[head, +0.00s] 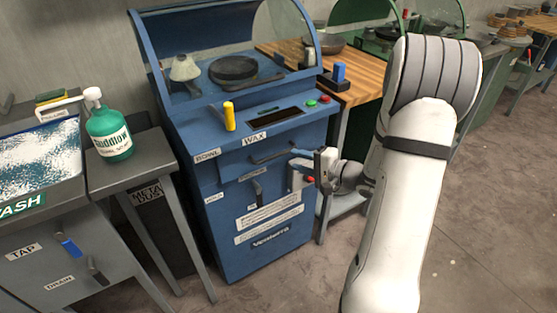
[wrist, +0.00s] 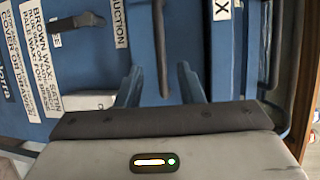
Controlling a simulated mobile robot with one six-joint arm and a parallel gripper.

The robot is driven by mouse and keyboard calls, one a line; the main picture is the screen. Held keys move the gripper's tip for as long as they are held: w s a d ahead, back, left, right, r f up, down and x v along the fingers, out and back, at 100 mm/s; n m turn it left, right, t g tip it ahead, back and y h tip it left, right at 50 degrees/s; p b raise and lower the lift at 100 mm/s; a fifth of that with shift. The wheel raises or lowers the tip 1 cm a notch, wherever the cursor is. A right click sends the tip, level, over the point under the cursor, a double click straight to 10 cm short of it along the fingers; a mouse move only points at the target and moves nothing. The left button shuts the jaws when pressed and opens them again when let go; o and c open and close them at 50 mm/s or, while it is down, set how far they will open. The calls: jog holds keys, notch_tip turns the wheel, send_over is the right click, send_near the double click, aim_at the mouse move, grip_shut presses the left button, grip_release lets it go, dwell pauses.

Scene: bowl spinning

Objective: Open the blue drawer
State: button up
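The blue drawer (head: 236,166) is in the front of a blue machine, beside the BOWL and WAX labels. It looks closed. Its dark bar handle (head: 272,154) runs across the front; in the wrist view the handle (wrist: 161,45) stands upright in the picture. My gripper (head: 302,163) is at the right end of the handle in the head view. In the wrist view my gripper (wrist: 159,75) is open, with one blue finger on each side of the handle and gaps between. Whether the handle lies at fingertip depth I cannot tell.
The blue machine (head: 262,250) has a yellow lever (head: 229,116) and a lower dark handle (head: 257,190). A grey table with a green bottle (head: 109,135) stands left. A wooden bench (head: 365,85) stands behind right. Floor in front is clear.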

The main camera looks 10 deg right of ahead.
aim_at(279, 156)
jog(key=x, duration=0.6)
jog(key=shift+s, duration=0.1)
jog(key=shift+c, duration=0.3)
grip_shut()
